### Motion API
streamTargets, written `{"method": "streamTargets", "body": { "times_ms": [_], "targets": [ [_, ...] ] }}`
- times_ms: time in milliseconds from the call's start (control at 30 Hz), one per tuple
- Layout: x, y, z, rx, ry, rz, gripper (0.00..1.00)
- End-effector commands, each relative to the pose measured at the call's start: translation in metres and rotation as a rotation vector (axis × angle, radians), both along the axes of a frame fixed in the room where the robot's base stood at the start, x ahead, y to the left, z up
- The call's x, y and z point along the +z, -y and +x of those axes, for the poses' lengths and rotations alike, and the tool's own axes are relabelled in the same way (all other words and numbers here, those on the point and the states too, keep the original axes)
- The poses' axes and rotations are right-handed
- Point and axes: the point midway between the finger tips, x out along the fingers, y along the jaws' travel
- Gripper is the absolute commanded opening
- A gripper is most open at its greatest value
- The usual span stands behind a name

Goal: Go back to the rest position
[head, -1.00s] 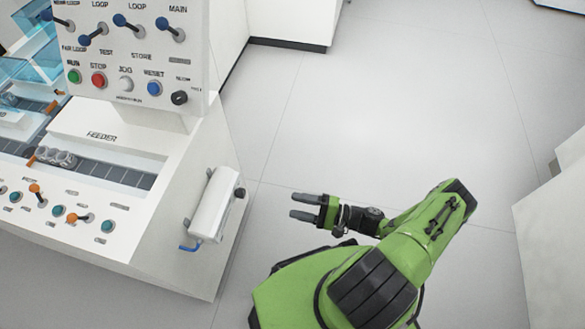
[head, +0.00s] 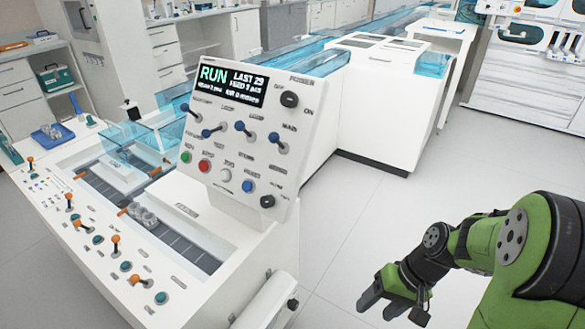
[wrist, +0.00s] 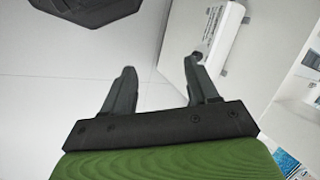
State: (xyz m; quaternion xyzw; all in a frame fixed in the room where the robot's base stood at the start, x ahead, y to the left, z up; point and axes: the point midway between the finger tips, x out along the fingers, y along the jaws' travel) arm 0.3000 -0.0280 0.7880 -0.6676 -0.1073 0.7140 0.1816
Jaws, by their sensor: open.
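My gripper (head: 384,301) is at the lower right of the head view, over the bare floor and to the right of the white feeder machine (head: 215,262). It is apart from the machine. In the wrist view its two dark fingers (wrist: 160,80) stand apart with nothing between them, only pale floor behind. My green and black arm reaches in from the right edge of the head view.
A control panel (head: 243,140) with a lit screen reading RUN rises from the machine. A white box on its side (head: 262,305) sticks out near my gripper. Small tubes (head: 143,216) sit on the feeder track. White cabinets (head: 385,110) stand behind. Floor (head: 375,220) around my gripper is clear.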

Motion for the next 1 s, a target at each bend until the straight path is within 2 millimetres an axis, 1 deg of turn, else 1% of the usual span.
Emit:
{"method": "streamTargets", "body": {
  "times_ms": [33,100,200,300,400,500,667,700,800,967,1000],
  "targets": [
    [0.023,-0.006,-0.005,0.026,0.045,-0.072,0.59],
    [0.050,-0.011,-0.015,0.045,0.101,-0.164,0.59],
    [0.086,-0.019,-0.034,0.059,0.195,-0.273,0.59],
    [0.112,-0.025,-0.054,0.057,0.286,-0.346,0.59],
    [0.131,-0.028,-0.073,0.046,0.367,-0.391,0.59],
    [0.145,-0.029,-0.091,0.033,0.440,-0.416,0.59],
    [0.159,-0.028,-0.117,0.007,0.549,-0.430,0.59],
    [0.167,-0.028,-0.120,0.003,0.559,-0.430,0.59],
    [0.194,-0.028,-0.118,0.001,0.549,-0.431,0.59],
    [0.234,-0.028,-0.118,0.002,0.550,-0.431,0.59],
    [0.246,-0.028,-0.117,0.002,0.550,-0.431,0.59]
  ]
}}
